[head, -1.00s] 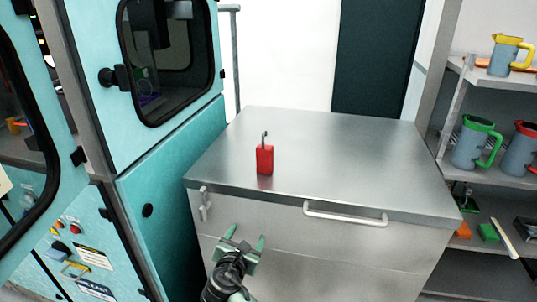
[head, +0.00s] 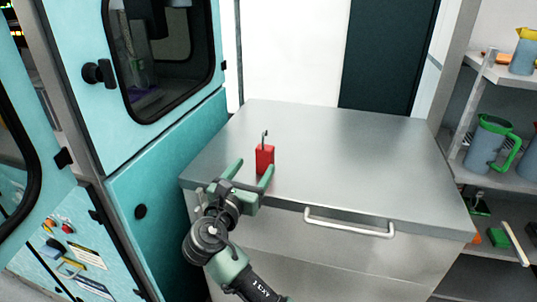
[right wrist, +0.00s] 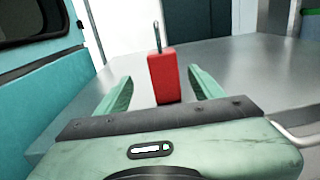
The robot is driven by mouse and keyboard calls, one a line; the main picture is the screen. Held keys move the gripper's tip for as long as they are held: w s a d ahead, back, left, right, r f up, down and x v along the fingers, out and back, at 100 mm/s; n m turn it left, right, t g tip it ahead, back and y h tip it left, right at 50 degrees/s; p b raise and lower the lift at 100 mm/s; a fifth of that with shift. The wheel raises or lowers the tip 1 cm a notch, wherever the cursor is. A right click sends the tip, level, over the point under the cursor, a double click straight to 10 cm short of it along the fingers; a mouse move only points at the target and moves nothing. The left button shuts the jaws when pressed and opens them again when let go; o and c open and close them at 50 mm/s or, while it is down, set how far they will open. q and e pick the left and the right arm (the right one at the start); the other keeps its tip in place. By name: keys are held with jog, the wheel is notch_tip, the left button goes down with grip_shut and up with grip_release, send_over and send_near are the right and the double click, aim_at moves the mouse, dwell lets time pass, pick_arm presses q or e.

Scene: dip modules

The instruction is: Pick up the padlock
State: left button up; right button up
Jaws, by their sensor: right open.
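A red padlock (head: 264,158) with a thin dark shackle stands upright on the metal cabinet top, near its front left part. It also shows in the right wrist view (right wrist: 163,78), centred a little ahead of and between the fingers. My right gripper (head: 252,171) is open and empty at the cabinet's front edge, its fingers pointing toward the padlock. In the right wrist view my right gripper (right wrist: 160,92) shows a finger on each side of the padlock, with gaps on both sides. My left gripper is not in view.
The metal cabinet top (head: 345,155) is otherwise clear, with a handle (head: 348,222) on its front. A teal machine (head: 160,150) stands close on the left. Shelves on the right hold a grey jug with a green handle (head: 486,142) and other items.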

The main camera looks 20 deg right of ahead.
aim_at(263, 158)
jog(key=shift+x, duration=1.1)
jog(key=shift+w+d+r, duration=0.1)
jog(key=shift+w+d, duration=0.15)
jog(key=shift+d, duration=0.1)
jog(key=p+x, duration=0.1)
jog(key=x, duration=0.3)
jog(key=shift+d, duration=0.2)
jog(key=shift+w+d+f, duration=0.1)
jog(key=shift+w+f, duration=0.1)
jog(key=shift+f, duration=0.1)
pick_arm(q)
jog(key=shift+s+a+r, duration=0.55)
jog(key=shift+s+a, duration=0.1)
pick_arm(e)
jog(key=shift+s, duration=0.1)
jog(key=shift+c, duration=1.2)
jog(key=c, duration=1)
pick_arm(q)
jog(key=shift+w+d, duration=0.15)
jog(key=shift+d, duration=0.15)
pick_arm(e)
grip_shut()
jog(key=shift+r, duration=0.15)
